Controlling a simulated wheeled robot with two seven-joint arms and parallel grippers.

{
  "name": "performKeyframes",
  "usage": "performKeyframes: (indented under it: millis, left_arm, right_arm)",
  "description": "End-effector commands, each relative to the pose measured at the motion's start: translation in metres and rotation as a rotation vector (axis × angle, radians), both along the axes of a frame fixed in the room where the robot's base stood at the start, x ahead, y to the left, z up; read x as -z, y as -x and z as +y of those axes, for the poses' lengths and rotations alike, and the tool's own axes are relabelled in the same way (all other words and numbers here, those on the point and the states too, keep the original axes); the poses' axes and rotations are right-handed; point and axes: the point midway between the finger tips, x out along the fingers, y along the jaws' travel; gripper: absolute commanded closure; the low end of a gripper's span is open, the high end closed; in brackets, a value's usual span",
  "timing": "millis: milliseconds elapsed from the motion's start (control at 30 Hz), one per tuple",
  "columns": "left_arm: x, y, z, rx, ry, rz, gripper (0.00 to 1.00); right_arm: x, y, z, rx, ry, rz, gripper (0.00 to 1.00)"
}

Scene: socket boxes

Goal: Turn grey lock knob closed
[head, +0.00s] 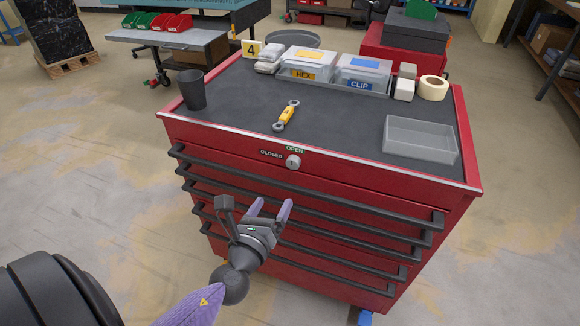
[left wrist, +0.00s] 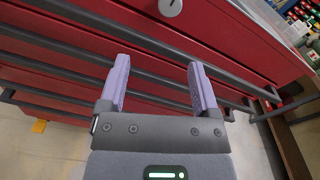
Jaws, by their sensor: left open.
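The grey lock knob (head: 293,161) sits on the top front edge of the red tool cabinet (head: 330,180). A black CLOSED label (head: 271,154) is to its left and a green OPEN label (head: 295,149) is above it. The knob's pointer direction is too small to tell. My left gripper (head: 271,207) is open and empty, in front of the drawers and below the knob, apart from it. In the left wrist view the knob (left wrist: 170,7) shows at the top edge, partly cut off, beyond the two purple fingers (left wrist: 158,82). My right gripper is not in view.
Black drawer handles (head: 310,207) stick out below the knob. On the cabinet top are a black cup (head: 192,89), a yellow tool (head: 287,115), a clear tray (head: 419,139), the HEX box (head: 305,66), the CLIP box (head: 361,75) and a tape roll (head: 433,88).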

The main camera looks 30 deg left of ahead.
Motion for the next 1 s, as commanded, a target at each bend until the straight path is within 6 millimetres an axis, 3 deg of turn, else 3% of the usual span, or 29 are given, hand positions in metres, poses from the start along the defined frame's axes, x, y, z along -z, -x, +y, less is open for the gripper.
performKeyframes:
  millis: [100,500,900,1000]
  left_arm:
    - [-0.020,-0.008,0.000,0.010,-0.085,-0.041,0.19]
    - [-0.017,-0.089,0.019,0.010,-0.083,-0.038,0.19]
    - [-0.018,-0.100,0.022,0.010,-0.081,-0.037,0.19]
    - [-0.018,-0.099,0.022,0.010,-0.080,-0.037,0.40]
  right_arm:
    - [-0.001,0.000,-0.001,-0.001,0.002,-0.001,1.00]
    - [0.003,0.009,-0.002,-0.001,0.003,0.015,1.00]
    - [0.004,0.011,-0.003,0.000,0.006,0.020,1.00]
    - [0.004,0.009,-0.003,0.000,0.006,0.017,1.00]
